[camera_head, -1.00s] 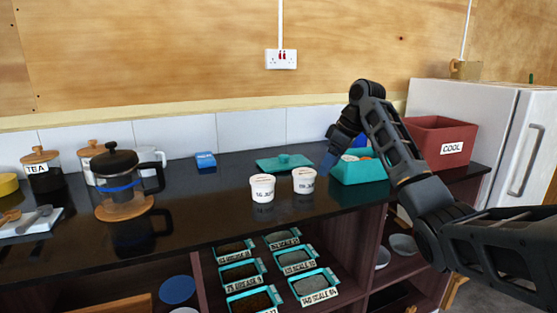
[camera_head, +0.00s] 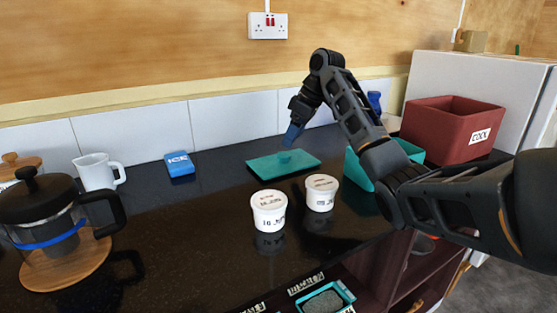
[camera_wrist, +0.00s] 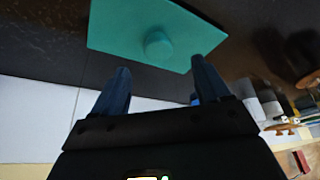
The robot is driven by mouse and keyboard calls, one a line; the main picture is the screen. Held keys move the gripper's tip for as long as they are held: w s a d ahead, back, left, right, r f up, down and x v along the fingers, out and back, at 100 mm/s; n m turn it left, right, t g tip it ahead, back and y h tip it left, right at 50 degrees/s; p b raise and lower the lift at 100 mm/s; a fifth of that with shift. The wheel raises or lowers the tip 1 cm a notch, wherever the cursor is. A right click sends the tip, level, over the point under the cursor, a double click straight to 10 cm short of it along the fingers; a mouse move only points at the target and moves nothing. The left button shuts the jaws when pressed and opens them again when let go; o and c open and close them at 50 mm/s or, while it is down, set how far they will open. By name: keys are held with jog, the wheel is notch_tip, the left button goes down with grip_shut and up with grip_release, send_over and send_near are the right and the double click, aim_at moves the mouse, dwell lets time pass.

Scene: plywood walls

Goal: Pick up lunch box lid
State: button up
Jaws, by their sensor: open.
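The lunch box lid (camera_head: 265,168) is a flat teal rectangle with a round knob in its middle. It lies on the black counter, behind two white tubs. In the wrist view the lid (camera_wrist: 120,30) and its knob (camera_wrist: 158,45) are just beyond my fingertips. My gripper (camera_head: 292,136) is above the lid, close to its knob, with blue fingers pointing down. In the wrist view my gripper (camera_wrist: 158,72) is open and empty, with the knob roughly between the lines of the fingers. The teal lunch box (camera_head: 355,170) is partly hidden behind my arm.
Two white lidded tubs (camera_head: 269,209) (camera_head: 321,192) stand in front of the lid. A blue box (camera_head: 179,164), white jug (camera_head: 97,172) and French press (camera_head: 45,215) are at left.

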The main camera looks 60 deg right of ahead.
aim_at(284, 154)
jog(key=shift+x, duration=3.55)
jog(key=shift+d, duration=0.15)
